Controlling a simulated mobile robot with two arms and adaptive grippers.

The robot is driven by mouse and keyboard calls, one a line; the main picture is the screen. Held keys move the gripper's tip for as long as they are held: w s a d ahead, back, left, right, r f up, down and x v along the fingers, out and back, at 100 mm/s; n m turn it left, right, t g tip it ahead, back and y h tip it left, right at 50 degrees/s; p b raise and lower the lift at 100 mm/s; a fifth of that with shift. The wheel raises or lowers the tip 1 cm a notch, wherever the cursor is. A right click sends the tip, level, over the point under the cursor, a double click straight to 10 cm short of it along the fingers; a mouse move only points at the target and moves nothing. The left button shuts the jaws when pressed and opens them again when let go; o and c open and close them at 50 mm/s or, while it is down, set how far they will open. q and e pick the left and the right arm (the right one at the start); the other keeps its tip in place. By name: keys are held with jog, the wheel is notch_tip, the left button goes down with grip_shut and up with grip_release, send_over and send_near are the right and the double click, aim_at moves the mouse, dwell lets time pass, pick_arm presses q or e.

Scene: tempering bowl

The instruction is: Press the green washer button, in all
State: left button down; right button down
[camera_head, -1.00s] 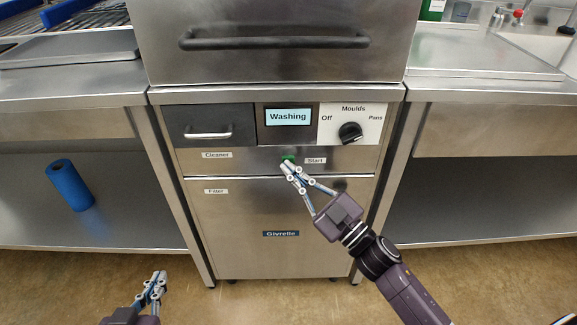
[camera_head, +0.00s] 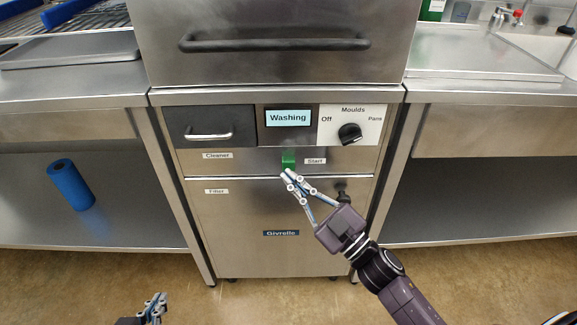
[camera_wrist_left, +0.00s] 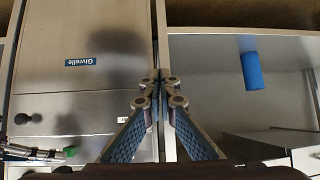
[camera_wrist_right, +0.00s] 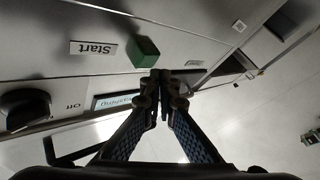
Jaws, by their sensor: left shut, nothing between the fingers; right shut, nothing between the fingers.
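The green washer button (camera_head: 289,160) is on the steel front of the washer (camera_head: 215,235), left of the "Start" label. It also shows in the right wrist view (camera_wrist_right: 144,52), standing out from the panel. The display (camera_head: 288,118) above it reads "Washing". My right gripper (camera_head: 287,173) is shut and empty, its tips just below the button in the head view. In the right wrist view a small gap seems to separate the tips from the button. My left gripper (camera_head: 157,299) is shut and empty, low at the left, away from the panel.
A Moulds knob (camera_head: 349,133) is at the right of the panel and a drawer handle (camera_head: 209,134) at the left. A black knob (camera_head: 342,194) is behind my right gripper. Steel counters flank the washer.

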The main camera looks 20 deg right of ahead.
jog(key=shift+s, duration=0.1)
